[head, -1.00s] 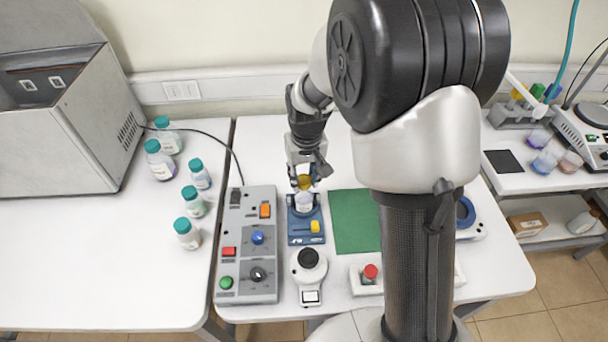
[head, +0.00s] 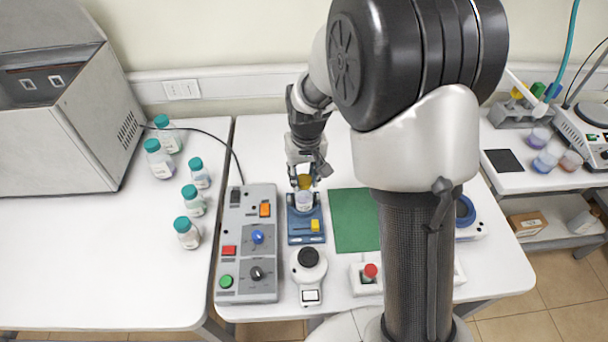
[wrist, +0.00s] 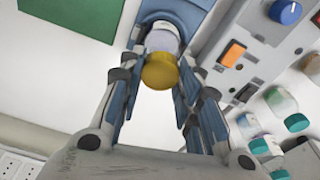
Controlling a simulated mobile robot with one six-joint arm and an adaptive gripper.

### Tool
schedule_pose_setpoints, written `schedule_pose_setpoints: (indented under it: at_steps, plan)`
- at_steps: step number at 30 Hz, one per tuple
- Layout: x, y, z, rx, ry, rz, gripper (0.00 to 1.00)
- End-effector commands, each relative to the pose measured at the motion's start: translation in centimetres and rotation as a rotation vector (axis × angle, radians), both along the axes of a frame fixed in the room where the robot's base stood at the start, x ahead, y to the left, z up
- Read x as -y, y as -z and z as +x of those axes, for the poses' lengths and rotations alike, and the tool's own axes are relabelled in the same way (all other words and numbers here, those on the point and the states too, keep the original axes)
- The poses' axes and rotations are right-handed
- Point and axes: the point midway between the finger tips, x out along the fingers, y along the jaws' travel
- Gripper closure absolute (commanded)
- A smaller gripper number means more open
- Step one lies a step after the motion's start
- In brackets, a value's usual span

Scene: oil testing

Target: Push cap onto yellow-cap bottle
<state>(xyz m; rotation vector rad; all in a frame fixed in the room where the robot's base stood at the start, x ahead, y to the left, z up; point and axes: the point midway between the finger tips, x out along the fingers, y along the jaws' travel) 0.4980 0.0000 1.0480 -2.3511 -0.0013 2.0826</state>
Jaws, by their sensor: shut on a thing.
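The yellow cap (head: 305,182) is between the fingers of my gripper (head: 303,184), which is shut on it. In the wrist view the cap (wrist: 160,71) is a round yellow disc between the two fingers of my gripper (wrist: 162,62). The white bottle (head: 304,201) stands upright in a blue holder (head: 306,239) just below the cap. The bottle (wrist: 162,39) also shows past the cap in the wrist view. The cap is at the bottle's mouth; I cannot tell whether it is fully seated. The fingers partly hide the join.
A grey control box (head: 248,272) with coloured buttons and knobs stands left of the holder. A green mat (head: 355,222) lies to the right. A white device with a black knob (head: 308,258) is in front. Several teal-capped bottles (head: 187,233) stand on the left table.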

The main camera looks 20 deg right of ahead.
Motion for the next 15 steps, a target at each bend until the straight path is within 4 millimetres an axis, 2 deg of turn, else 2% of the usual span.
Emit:
schedule_pose_setpoints:
  at_steps: [9, 10, 15]
  plan:
    - [0.0, 0.03, -0.01, 0.0, 0.0, 0.0, 0.77]
    - [0.0, 0.03, -0.01, 0.0, 0.0, 0.0, 0.68]
    - [0.0, 0.03, -0.01, 0.0, 0.0, 0.0, 0.56]
